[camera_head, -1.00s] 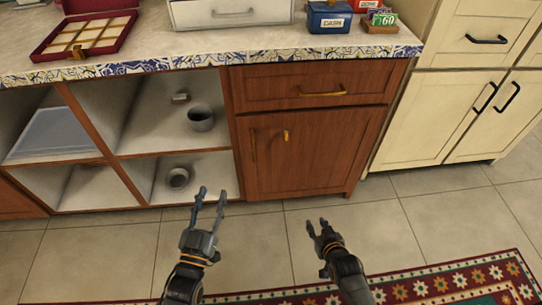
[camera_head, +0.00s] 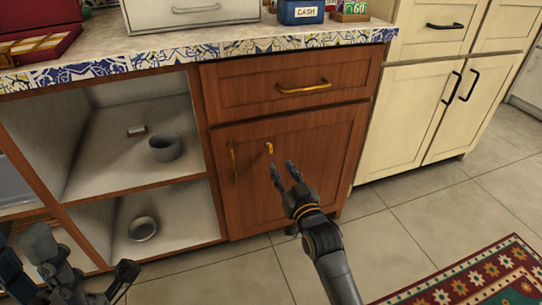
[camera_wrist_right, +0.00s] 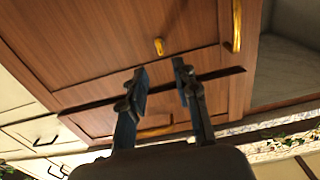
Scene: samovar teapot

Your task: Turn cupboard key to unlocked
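The brown wooden cupboard door (camera_head: 295,190) is closed, with a small brass key (camera_head: 269,148) near its upper left and a vertical brass handle (camera_head: 233,162) left of the key. My right gripper (camera_head: 286,172) is open and empty in front of the door, just below and right of the key in the head view. In the right wrist view the key (camera_wrist_right: 159,46) shows just beyond the open fingertips (camera_wrist_right: 159,70), apart from them. My left gripper (camera_head: 90,285) is at the lower left, its fingers spread and empty.
A drawer with a brass handle (camera_head: 304,88) sits above the door. Open shelves at left hold a grey cup (camera_head: 165,148) and a grey bowl (camera_head: 142,229). Cream cabinets (camera_head: 420,110) stand at right. A patterned rug (camera_head: 480,280) lies on the tiled floor.

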